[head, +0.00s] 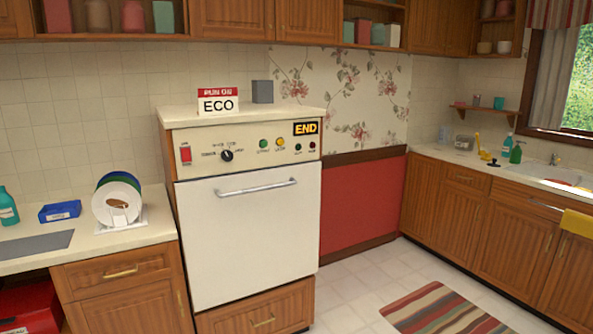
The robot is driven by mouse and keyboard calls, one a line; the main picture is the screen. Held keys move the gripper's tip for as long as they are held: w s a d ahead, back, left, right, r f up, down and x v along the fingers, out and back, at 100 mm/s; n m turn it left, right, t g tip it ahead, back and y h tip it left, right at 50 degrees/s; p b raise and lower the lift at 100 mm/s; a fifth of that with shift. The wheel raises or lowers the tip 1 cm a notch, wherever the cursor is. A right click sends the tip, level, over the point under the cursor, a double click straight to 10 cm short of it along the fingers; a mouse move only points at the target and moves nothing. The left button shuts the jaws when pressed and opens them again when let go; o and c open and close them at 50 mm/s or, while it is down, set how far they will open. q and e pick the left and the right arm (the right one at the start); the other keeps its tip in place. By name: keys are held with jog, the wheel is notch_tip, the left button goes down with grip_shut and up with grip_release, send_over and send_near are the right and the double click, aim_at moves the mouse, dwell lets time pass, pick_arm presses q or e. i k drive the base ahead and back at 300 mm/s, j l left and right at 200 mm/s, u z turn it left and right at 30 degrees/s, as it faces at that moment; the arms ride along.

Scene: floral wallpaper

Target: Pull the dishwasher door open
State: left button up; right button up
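The dishwasher (245,245) stands left of the middle in the head view, with a white front door that looks closed. A silver bar handle (256,187) runs across the upper part of the door. Above the door is a control panel (240,151) with a red switch, a black knob, small coloured lights and a yellow-on-black END label (305,129). Neither of my grippers shows in this view.
A counter (140,236) with a plate rack (118,205) and blue tray (60,211) is at the left. A RUN ON ECO sign (218,102) stands on top of the dishwasher. Tiled floor (345,295) is clear at front right, beside a striped rug (450,312).

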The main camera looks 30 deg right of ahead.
aim_at(243, 233)
jog(key=i+l+z, duration=0.1)
jog(key=i, duration=1.2)
